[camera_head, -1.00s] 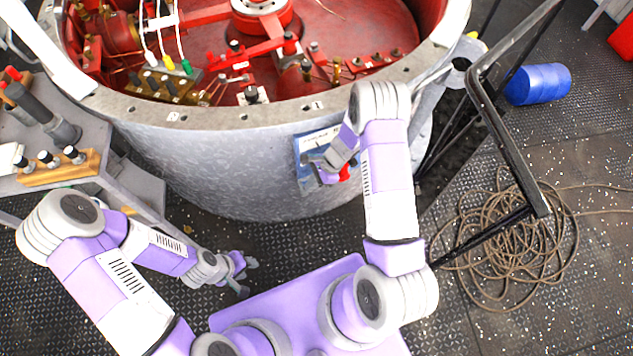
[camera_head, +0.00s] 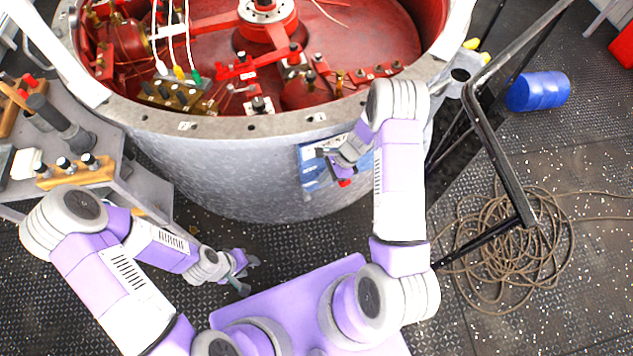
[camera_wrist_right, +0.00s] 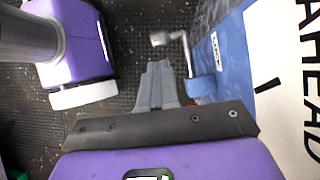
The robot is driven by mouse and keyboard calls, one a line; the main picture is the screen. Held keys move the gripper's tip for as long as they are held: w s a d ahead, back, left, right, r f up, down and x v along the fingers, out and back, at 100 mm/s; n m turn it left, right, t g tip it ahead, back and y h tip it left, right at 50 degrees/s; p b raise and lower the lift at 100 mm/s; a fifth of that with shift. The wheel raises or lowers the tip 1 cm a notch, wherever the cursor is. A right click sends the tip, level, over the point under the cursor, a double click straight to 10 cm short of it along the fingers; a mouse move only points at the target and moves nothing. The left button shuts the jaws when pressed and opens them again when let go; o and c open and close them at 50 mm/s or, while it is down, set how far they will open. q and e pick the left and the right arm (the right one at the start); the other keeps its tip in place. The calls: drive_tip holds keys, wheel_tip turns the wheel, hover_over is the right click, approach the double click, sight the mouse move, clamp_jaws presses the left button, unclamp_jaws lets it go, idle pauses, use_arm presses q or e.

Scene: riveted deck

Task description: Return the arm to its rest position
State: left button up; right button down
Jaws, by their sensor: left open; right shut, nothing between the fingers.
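My right arm reaches up to the blue panel (camera_head: 312,172) on the grey drum wall. My right gripper (camera_head: 328,155) is in front of this panel, partly hidden by its own wrist. In the right wrist view the right gripper's grey fingers (camera_wrist_right: 160,85) are together, with nothing seen between them. A metal crank-like lever (camera_wrist_right: 186,52) on a blue base stands just beyond and right of the fingertips, seemingly apart from them. My left gripper (camera_head: 247,275) hangs low over the dark floor left of my purple base, open and empty.
The open drum (camera_head: 250,170) with red inner parts fills the top. A grey bench (camera_head: 125,165) with a wooden block (camera_head: 75,172) stands left. A black rail frame (camera_head: 500,150), coiled rope (camera_head: 510,245) and blue barrel (camera_head: 538,90) lie right. A white sign (camera_wrist_right: 295,70) is beside the lever.

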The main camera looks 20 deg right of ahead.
drive_tip(key=p+v, duration=0.1)
drive_tip(key=v, duration=0.1)
drive_tip(key=shift+d+r, duration=0.15)
drive_tip(key=shift+d, duration=0.15)
